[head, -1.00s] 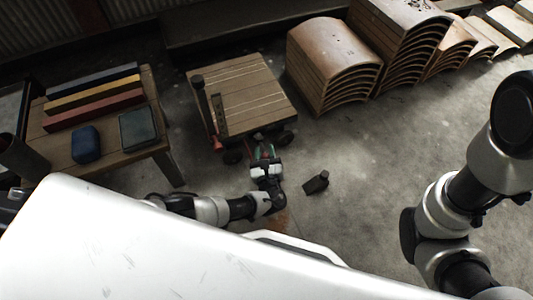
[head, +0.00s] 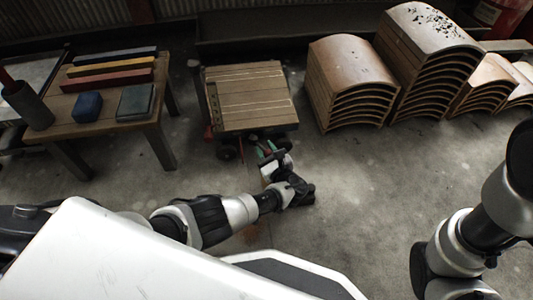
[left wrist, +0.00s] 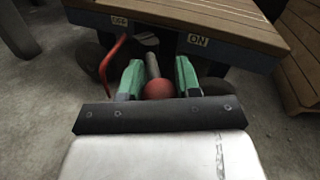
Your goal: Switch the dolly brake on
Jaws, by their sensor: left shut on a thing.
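The dolly (head: 250,98) has a slatted wooden deck and stands in the middle of the head view. Its near edge shows in the left wrist view (left wrist: 185,18), with an OFF label (left wrist: 120,22) at left and an ON label (left wrist: 198,40) at right. The brake lever (left wrist: 152,64) is a grey rod with a red ball knob (left wrist: 159,89), between the two labels. My left gripper (left wrist: 158,80) has green fingers on both sides of the knob and is shut on it. In the head view my left gripper (head: 271,152) is at the dolly's near side.
A bent red rod (left wrist: 112,62) is left of the lever, close to my fingers. A wooden table (head: 108,132) with coloured bars and blocks stands at left. Stacked curved boards (head: 348,85) stand right of the dolly. The floor in front of them is clear.

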